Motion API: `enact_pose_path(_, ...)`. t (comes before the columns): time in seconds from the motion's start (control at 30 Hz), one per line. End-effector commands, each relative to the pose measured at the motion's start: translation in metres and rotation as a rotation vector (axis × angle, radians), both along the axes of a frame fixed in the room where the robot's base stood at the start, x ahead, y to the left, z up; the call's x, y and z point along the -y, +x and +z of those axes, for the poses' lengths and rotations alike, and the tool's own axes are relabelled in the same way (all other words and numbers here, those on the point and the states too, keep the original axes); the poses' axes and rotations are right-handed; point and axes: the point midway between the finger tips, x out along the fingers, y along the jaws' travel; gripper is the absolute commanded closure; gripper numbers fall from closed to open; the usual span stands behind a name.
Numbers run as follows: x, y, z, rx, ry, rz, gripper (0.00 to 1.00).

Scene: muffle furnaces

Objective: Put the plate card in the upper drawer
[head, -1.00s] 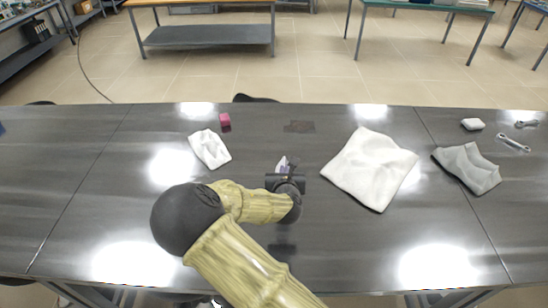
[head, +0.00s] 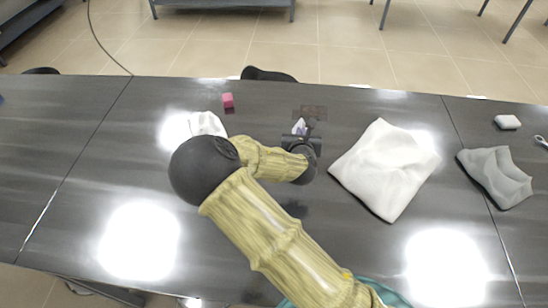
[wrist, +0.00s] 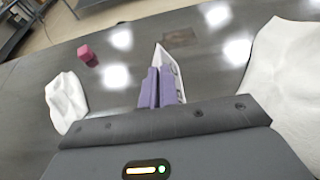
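My gripper (head: 300,130) is above the dark table, between the two white cloths. In the wrist view its purple fingers (wrist: 158,88) are close together on a thin white pointed piece (wrist: 172,68), which looks like the plate card. The piece sticks out past the fingertips, tilted; its lower part is hidden by the fingers and the gripper body. In the head view it is a small pale spot (head: 299,125). No drawer shows in either view.
The dark table (head: 90,150) holds a pink block (head: 228,100), a small white cloth (head: 208,124), a large white cloth (head: 385,170), a grey cloth (head: 495,175), a white block (head: 507,122) and a flat dark patch (head: 312,112). The table's left part is clear.

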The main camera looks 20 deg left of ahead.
Motion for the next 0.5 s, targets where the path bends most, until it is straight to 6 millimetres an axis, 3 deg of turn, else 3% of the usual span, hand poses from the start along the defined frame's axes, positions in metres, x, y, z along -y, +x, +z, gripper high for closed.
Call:
enact_pose_path(0.27,0.000,0.000,-0.004,-0.001,-0.001,0.000,1.00)
enact_pose_path(0.5,0.000,0.000,-0.040,-0.002,-0.003,0.000,1.00)
